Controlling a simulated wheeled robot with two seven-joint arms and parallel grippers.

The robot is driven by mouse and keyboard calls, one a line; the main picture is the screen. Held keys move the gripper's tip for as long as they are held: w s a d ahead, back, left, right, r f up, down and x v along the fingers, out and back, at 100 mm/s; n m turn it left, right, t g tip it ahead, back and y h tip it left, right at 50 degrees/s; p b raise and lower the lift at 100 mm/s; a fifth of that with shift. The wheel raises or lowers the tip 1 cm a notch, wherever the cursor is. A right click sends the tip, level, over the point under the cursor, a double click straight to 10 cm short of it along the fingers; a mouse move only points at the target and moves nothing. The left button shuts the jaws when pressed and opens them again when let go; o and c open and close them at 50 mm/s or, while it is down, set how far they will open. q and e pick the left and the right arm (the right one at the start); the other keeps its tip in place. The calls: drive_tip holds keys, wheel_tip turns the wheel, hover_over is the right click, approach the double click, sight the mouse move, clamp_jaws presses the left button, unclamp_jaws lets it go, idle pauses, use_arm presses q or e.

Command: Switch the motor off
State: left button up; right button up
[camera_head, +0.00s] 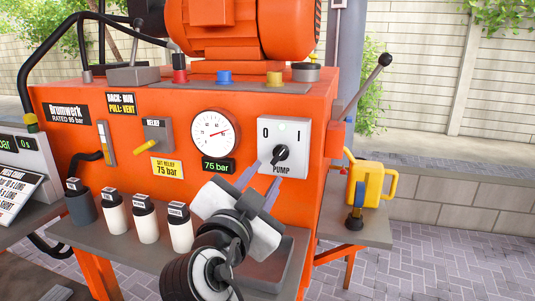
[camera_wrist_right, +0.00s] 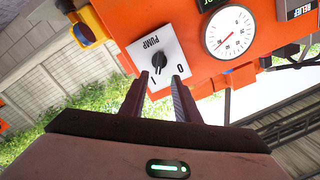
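The pump switch is a white plate (camera_head: 302,128) marked 0, I and PUMP on the front of the orange machine, with a black rotary knob (camera_head: 281,152). The knob's pointer seems to lean toward the I, though it is small. My right gripper (camera_head: 268,171) is open and empty, just in front of the switch. In the right wrist view the knob (camera_wrist_right: 159,60) shows beyond and between the fingertips (camera_wrist_right: 160,76); I cannot tell whether they touch it. The orange motor (camera_head: 240,35) sits on top of the machine. My left gripper is out of view.
A dial gauge (camera_head: 212,133) and a 75 bar display (camera_head: 217,166) are left of the switch. A yellow relief lever (camera_head: 146,146) is further left. Several capped bottles (camera_head: 146,220) stand on the grey shelf. A yellow jug-like object (camera_head: 368,185) stands at the right.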

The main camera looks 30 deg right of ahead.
sight(279, 156)
drive_tip(key=p+x, duration=0.1)
drive_tip(key=x, duration=0.8)
drive_tip(key=shift+w+d, duration=0.1)
drive_tip(key=shift+d, duration=0.35)
clamp_jaws()
